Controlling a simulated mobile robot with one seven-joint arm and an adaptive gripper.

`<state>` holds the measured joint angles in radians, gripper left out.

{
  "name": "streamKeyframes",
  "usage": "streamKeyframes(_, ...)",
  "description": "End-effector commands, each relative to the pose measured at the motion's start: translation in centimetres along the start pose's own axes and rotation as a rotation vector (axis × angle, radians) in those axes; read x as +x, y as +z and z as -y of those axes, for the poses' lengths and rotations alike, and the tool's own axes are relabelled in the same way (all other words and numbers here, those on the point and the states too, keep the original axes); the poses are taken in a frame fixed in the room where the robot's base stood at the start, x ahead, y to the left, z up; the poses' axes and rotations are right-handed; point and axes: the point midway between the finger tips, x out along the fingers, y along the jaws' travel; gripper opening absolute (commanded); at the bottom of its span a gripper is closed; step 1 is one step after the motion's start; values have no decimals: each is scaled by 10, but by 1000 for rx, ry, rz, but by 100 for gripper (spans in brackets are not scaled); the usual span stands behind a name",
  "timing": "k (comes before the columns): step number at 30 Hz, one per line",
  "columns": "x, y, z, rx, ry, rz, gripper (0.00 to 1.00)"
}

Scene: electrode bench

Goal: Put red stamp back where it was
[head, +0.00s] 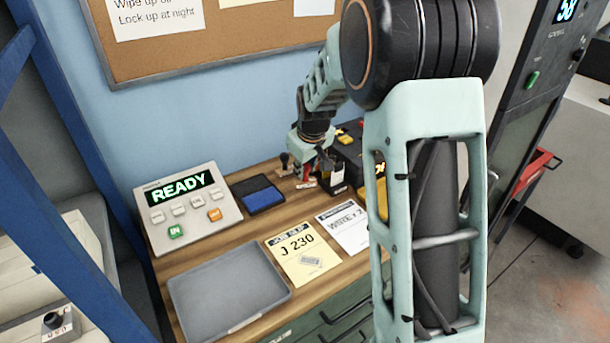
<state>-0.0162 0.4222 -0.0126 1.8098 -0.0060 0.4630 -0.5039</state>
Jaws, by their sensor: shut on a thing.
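My gripper (311,171) is at the back of the wooden bench, right of the blue ink pad (257,193). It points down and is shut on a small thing. A small red and white piece (307,184) shows just under the fingers, close to the bench top; it appears to be the red stamp. The fingers hide most of it, and I cannot tell whether it touches the bench. Another small stamp with a dark knob (285,161) stands just left of the gripper.
A grey device reading READY (187,207) stands at the left. A grey tray (228,290) lies in front, with a yellow J 230 card (302,257) and a white sheet (345,228) beside it. Dark boxes (350,150) stand right of the gripper. My arm hides the bench's right end.

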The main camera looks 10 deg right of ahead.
Motion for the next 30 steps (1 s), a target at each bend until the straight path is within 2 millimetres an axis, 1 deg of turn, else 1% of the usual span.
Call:
streamKeyframes(4,10,0,-3,0,-1,2,5)
streamKeyframes(7,24,6,2,-1,-3,4,5)
streamKeyframes(10,35,10,4,0,-1,2,5)
streamKeyframes(17,36,10,4,0,0,-1,5)
streamKeyframes(21,40,12,5,0,0,0,5)
streamKeyframes(22,40,12,5,0,0,0,21)
streamKeyframes(24,39,12,5,0,0,0,29)
streamKeyframes(27,39,12,5,0,0,0,38)
streamKeyframes(30,38,12,5,0,0,0,38)
